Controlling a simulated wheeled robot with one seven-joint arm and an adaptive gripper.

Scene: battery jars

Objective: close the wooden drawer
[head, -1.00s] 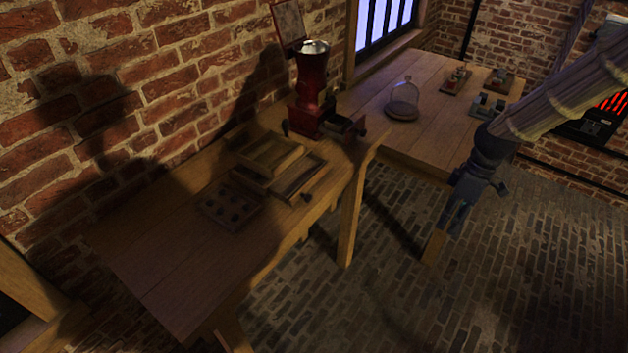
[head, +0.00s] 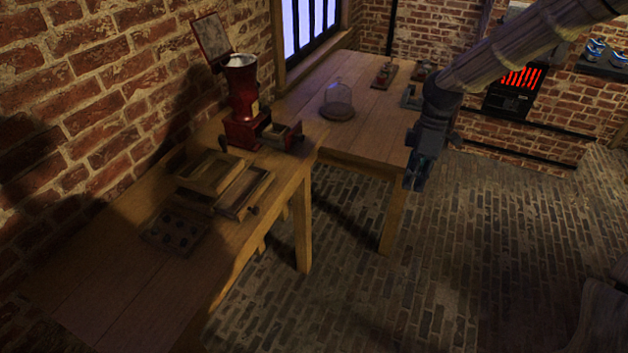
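A small wooden box (head: 207,172) sits on the near wooden table against the brick wall. Its wooden drawer (head: 243,192) is pulled out on the right side, toward the table's front edge. A dark round knob (head: 254,210) is on the drawer's front. My gripper (head: 411,187) hangs down over the floor, well to the right of the drawer and apart from it. It touches nothing that I can see, and its fingers are too dark and small to tell whether they are open.
A red grinder (head: 243,100) with its own small open drawer (head: 283,134) stands behind the box. A dark tray with holes (head: 174,231) lies in front. A glass dome (head: 338,101) is on the far table. The brick floor (head: 340,280) before the tables is clear.

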